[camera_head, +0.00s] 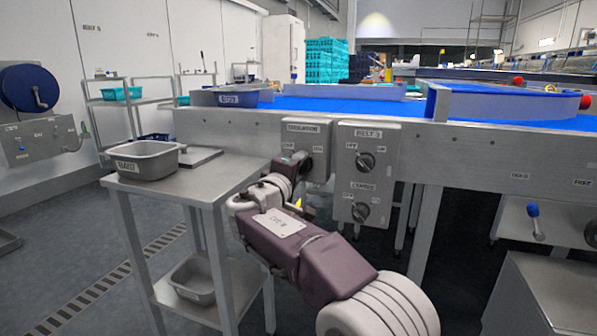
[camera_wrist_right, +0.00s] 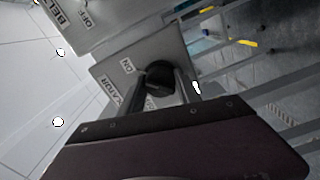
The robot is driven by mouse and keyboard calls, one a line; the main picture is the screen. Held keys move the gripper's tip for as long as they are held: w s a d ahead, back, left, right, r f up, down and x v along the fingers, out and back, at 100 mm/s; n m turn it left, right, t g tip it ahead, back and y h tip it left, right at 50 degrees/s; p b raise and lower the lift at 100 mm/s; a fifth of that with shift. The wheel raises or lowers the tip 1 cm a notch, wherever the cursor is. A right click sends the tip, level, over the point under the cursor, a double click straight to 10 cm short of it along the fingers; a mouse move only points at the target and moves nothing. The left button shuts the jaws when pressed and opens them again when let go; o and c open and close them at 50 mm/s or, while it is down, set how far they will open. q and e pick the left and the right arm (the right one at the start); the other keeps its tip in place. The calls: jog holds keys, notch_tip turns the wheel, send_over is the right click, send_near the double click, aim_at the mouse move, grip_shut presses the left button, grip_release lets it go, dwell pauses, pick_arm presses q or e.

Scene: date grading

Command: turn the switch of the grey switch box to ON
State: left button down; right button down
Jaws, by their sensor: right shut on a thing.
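The grey switch box (camera_head: 320,136) hangs on the conveyor's side, left of a taller grey box. Its upper label reads something like "SINGULATION", with smaller labels left and right of its black rotary switch (camera_wrist_right: 158,76). My right gripper (camera_head: 304,164) is at this switch, shut on it. In the wrist view the fingers of my right gripper (camera_wrist_right: 162,84) stand on either side of the black knob. An ON label (camera_wrist_right: 128,65) shows near the knob. Which way the knob points is hard to tell, as the fingers partly cover it. My left gripper is not in view.
The taller box (camera_head: 367,187), labelled BELT 3, carries two more black knobs close to the right. A steel table (camera_head: 214,180) with a grey bin (camera_head: 147,167) stands left of my right arm. The blue conveyor belt (camera_head: 340,106) runs above the boxes.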

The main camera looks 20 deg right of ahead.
dwell(0.3)
jog(key=c, duration=0.9)
grip_release()
jog(key=shift+o, duration=0.2)
jog(key=shift+s, duration=0.1)
jog(key=p+v, duration=0.3)
jog(key=v, duration=0.6)
jog(key=shift+f, duration=0.1)
